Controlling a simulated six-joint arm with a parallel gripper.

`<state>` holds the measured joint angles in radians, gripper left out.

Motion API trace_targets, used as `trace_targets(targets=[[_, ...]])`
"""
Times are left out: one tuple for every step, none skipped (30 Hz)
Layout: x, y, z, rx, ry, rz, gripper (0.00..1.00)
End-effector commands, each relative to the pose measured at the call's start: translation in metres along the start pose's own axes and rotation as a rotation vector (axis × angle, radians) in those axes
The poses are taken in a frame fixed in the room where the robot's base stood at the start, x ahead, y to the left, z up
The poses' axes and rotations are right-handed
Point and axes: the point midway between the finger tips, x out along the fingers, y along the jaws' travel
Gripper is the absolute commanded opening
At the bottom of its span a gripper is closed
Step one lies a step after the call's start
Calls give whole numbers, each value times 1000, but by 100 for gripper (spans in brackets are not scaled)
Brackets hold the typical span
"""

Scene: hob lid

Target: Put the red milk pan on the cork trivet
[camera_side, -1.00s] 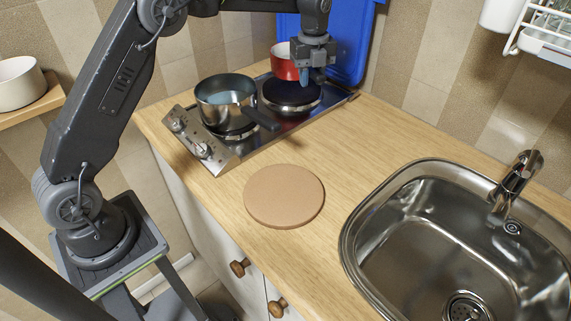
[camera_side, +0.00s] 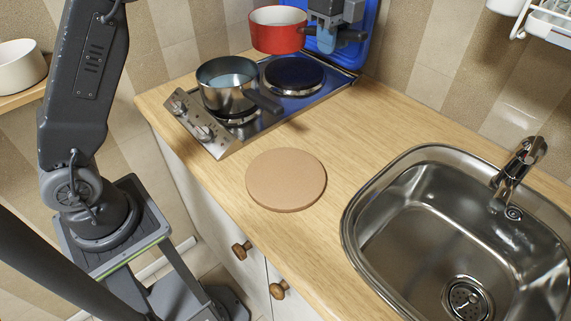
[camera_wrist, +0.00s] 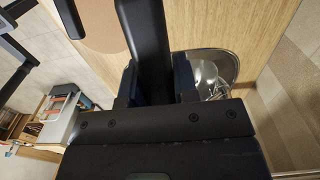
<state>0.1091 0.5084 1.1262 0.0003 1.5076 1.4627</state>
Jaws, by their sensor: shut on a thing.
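The red milk pan (camera_side: 278,33) is held in the air above the back of the hob in the side view, its white inside showing at the top. My gripper (camera_side: 327,40) is shut on its dark handle, to the right of the pan's body. In the wrist view the dark handle (camera_wrist: 146,45) runs up between the fingers of my gripper (camera_wrist: 155,85). The round cork trivet (camera_side: 286,181) lies bare on the wooden worktop, in front of the hob and well below the pan. Part of the trivet (camera_wrist: 98,28) shows in the wrist view.
A steel saucepan (camera_side: 226,88) stands on the front hob plate, its handle pointing right. The rear hob plate (camera_side: 293,75) is bare. A blue lid (camera_side: 362,45) stands upright behind the hob. A steel sink (camera_side: 440,205) with a tap (camera_side: 515,175) is to the right.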

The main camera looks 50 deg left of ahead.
Motion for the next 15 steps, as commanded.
trace_targets(targets=[[-3,12,-14,-56,0,-4,0],[-4,19,-22,-97,0,-3,0],[-4,29,-31,-153,0,-3,0],[-4,36,-38,-196,0,-3,0],[-4,44,-44,-238,0,-3,0],[-4,54,-53,-293,0,-2,0],[-4,61,-58,-336,0,-2,0],[-4,69,-64,-378,1,-3,0],[-4,80,-71,-434,1,-2,0],[-3,88,-77,-476,0,-1,0],[-2,96,-82,-518,1,-2,0],[-2,107,-88,-574,1,-1,0],[-1,116,-92,-615,0,0,0],[0,124,-96,-654,1,-1,0],[1,134,-100,-705,1,-1,0]])
